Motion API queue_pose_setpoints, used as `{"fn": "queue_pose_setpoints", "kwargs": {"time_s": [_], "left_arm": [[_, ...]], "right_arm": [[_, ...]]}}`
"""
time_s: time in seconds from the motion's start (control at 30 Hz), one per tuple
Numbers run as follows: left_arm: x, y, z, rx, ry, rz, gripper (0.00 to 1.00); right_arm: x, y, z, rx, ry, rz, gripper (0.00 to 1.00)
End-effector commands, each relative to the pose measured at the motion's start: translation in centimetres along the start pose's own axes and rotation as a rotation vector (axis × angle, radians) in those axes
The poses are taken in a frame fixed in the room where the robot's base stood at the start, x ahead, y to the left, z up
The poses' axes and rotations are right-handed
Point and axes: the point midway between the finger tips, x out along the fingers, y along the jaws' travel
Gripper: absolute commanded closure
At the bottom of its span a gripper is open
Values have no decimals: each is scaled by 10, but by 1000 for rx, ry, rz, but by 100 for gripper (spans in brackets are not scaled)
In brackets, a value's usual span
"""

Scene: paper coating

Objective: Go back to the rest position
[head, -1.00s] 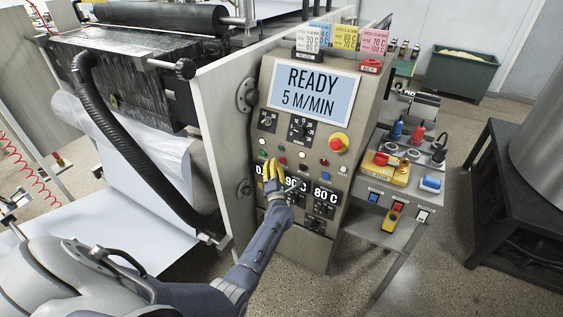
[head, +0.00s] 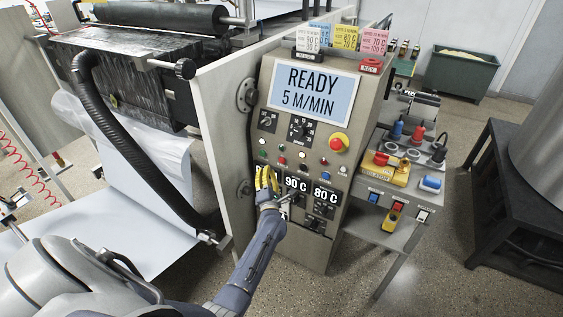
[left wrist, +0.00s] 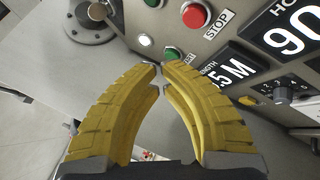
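My left gripper (head: 265,172) is in front of the lower left part of the grey control panel (head: 300,135), just left of the 90 C display (head: 297,184). In the left wrist view its yellow fingers (left wrist: 160,68) curve together, with their tips almost meeting and nothing between them. A green button (left wrist: 173,54) and a red STOP button (left wrist: 194,15) lie beyond the tips. The gripper hides much of the leftmost display in the head view. The panel screen (head: 312,92) reads READY 5 M/MIN. My right gripper is out of view.
A side table (head: 392,225) with plugs and a yellow box (head: 391,172) stands right of the panel. A coating machine with a black hose (head: 130,150) and white paper web is at left. A black stand (head: 520,205) is at far right. Floor between them is open.

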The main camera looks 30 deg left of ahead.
Motion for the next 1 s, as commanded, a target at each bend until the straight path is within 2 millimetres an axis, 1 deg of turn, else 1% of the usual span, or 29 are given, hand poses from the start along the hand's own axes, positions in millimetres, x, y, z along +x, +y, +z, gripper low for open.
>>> {"fn": "queue_pose_setpoints", "kwargs": {"time_s": [0.63,0.77,0.83,0.87,0.9,0.93,0.97,1.0], "left_arm": [[0,0,0,1,0,0,100],[0,-3,3,57,-12,-11,100],[-1,-12,11,182,-57,-38,100],[-4,-23,14,269,-88,-63,100],[-11,-43,20,395,-139,-103,100],[-17,-59,24,486,-179,-132,100],[-25,-75,25,575,-219,-162,100],[-38,-98,24,686,-272,-202,100]], "right_arm": [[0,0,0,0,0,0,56],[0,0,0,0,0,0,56],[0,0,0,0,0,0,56],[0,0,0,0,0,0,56],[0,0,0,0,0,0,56],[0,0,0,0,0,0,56],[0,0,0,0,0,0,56],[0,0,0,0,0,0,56]]}}
